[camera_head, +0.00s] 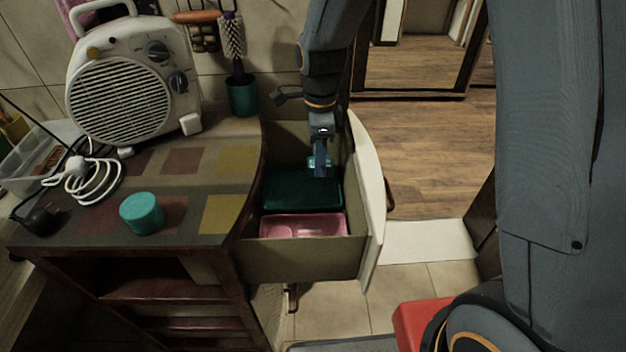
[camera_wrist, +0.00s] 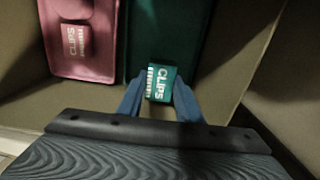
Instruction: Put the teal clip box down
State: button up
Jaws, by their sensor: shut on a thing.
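The teal clip box (camera_wrist: 161,82), with white CLIPS lettering, is between the two blue fingers of my gripper (camera_wrist: 160,88) in the wrist view. In the head view my gripper (camera_head: 320,165) points down into the open drawer, with the box (camera_head: 313,161) at its fingertips. The box is over or near the far part of the dark green tray (camera_head: 300,190). I cannot tell whether it touches the tray. The open drawer (camera_head: 300,258) also holds a pink tray (camera_head: 343,226), nearer the front of the picture.
A pink CLIPS box (camera_wrist: 75,40) lies in the pink tray. The drawer front (camera_head: 368,200) stands close right of my gripper. On the cabinet top are a fan heater (camera_head: 120,95), a turquoise lidded pot (camera_head: 142,213) and a brush in a green holder (camera_head: 242,95).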

jog(key=shift+f+p, duration=0.3)
jog(key=shift+f, duration=2.8)
jog(key=shift+f, duration=0.15)
jog(key=o, duration=1)
jog(key=shift+o, duration=0.2)
notch_tip(320, 180, up, 12)
jog(key=shift+r+b, duration=0.15)
jog(key=shift+b, duration=0.55)
